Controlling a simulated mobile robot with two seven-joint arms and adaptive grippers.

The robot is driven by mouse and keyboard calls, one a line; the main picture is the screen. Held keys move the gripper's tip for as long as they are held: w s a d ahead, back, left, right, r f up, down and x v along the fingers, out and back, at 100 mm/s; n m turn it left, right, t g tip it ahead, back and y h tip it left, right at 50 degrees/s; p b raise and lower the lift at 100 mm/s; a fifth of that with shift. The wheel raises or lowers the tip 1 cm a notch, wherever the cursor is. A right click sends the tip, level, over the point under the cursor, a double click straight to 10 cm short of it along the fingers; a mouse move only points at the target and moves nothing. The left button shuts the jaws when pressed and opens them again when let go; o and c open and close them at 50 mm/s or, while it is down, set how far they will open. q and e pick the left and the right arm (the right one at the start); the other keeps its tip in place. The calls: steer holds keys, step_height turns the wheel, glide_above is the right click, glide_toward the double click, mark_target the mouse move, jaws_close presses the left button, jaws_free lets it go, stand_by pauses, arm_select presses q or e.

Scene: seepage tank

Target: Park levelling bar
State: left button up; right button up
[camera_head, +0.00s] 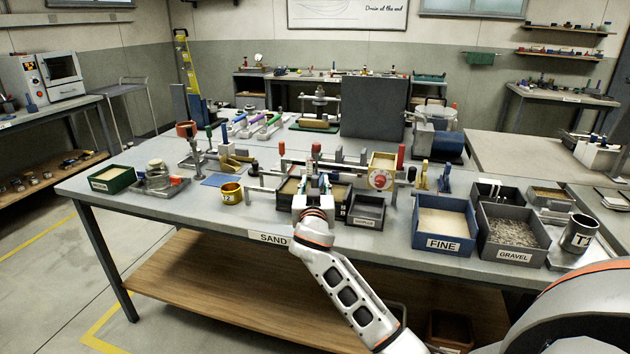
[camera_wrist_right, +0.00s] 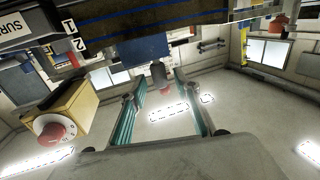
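My right gripper (camera_head: 318,187) is low over the front middle of the bench, behind the SAND label. In the right wrist view its two teal-padded fingers (camera_wrist_right: 157,92) stand apart. A dark grey knob-like piece (camera_wrist_right: 158,74) shows between the fingertips; I cannot tell whether it touches them. A long thin grey bar (camera_head: 345,164) runs crosswise just behind the gripper and may be the levelling bar. The gripper and nearby fittings hide part of it. A red-topped upright (camera_head: 315,150) stands by it. My left gripper is out of view.
A tan block with a red dial (camera_head: 381,177) stands right of the gripper and shows in the wrist view (camera_wrist_right: 60,112). Blue FINE (camera_head: 443,222) and grey GRAVEL bins (camera_head: 511,232) are farther right. A brass cup (camera_head: 231,193) stands left. Bare bench lies at front left.

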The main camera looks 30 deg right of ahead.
mark_target(319, 176)
steer(key=shift+x, duration=1.05)
jaws_close()
steer(key=shift+w, duration=0.1)
